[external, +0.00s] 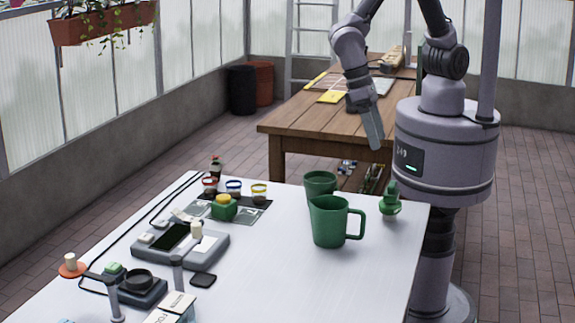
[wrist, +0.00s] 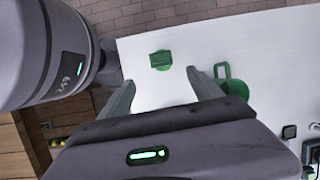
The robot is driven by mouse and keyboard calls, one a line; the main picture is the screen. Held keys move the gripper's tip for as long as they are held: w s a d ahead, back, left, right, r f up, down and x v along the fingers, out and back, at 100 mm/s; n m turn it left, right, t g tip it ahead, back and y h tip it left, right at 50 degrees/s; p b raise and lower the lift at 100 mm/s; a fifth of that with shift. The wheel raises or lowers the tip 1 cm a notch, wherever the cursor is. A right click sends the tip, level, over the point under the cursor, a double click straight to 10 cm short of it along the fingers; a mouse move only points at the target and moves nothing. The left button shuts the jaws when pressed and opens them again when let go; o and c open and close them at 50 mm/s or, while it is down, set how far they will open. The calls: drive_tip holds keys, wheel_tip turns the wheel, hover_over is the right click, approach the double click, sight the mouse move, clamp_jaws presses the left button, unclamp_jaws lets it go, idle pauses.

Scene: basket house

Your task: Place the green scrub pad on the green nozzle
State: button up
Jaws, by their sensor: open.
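A small green nozzle-like piece (external: 390,203) stands near the table's right edge, right of the green pitcher. From above in the wrist view, a green squarish shape (wrist: 160,60) shows at what looks like the same spot; I cannot tell whether it is the scrub pad, part of the nozzle, or both. A green block with a yellow top (external: 223,208) sits farther left among small items; I cannot tell whether it is the pad. My gripper (external: 374,128) is raised beyond the far edge of the white table, clear of these things. In the wrist view its fingers (wrist: 161,84) are apart and empty.
The green pitcher (external: 329,224) stands left of the nozzle-like piece, with a green cup (external: 320,184) behind it. Devices and small jars crowd the white table's left side. Its front right (external: 345,285) is clear. A wooden table (external: 300,120) stands behind.

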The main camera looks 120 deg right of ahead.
drive_tip(key=s+d+r+n+t, duration=0.2)
drive_tip(key=s+d+r+t, duration=0.2)
drive_tip(key=r, duration=0.4)
drive_tip(key=s+d+r+n+t+h, duration=0.1)
drive_tip(key=s+d+r+t, duration=0.3)
drive_tip(key=s+r, duration=0.5)
drive_tip(key=shift+d+n, duration=0.6)
drive_tip(key=shift+d, duration=0.6)
